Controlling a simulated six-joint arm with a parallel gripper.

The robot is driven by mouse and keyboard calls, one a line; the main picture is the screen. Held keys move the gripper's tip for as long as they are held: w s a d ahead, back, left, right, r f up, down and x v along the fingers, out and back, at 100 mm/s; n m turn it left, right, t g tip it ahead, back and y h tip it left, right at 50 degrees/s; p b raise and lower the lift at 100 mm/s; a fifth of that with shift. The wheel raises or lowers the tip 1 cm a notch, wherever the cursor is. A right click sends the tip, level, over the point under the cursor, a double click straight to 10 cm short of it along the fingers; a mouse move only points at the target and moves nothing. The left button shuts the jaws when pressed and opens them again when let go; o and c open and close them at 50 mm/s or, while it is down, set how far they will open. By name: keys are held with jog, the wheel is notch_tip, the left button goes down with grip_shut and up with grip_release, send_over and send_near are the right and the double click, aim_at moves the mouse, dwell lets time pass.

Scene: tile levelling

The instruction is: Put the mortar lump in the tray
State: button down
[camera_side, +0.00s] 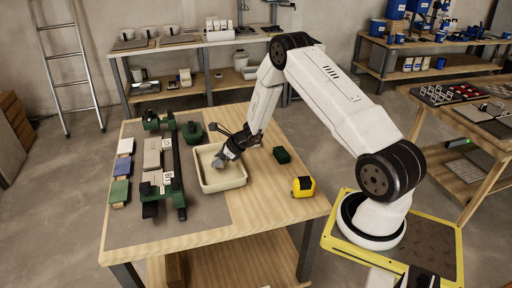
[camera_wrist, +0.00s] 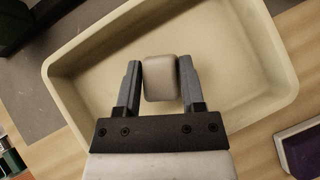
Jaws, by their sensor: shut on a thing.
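The mortar lump (camera_wrist: 160,78) is a small grey block with rounded edges. My gripper (camera_wrist: 159,82) is shut on it, one finger on each side, in the wrist view. In the side view my gripper (camera_side: 221,160) is over the cream tray (camera_side: 226,186), with the grey lump at its tip. The tray also shows in the wrist view (camera_wrist: 85,105), behind the lump, and its visible floor is empty. I cannot tell whether the lump touches the tray floor.
A green clamp rig (camera_side: 177,170) with grey tiles stands left of the tray on a grey mat (camera_side: 125,225). A dark green block (camera_side: 282,155) and a yellow tape measure (camera_side: 303,187) lie right of the tray. The wood at the table's front right is clear.

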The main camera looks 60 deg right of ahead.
jog(key=shift+f, duration=0.8)
jog(key=shift+f, duration=0.1)
jog(key=shift+c, duration=1)
grip_release()
jog(key=shift+s+d+r, duration=0.2)
jog(key=shift+s+r, duration=0.2)
jog(key=shift+r, duration=0.15)
jog(key=v, duration=1)
jog(key=shift+s+r, duration=0.25)
jog(key=shift+r, duration=0.05)
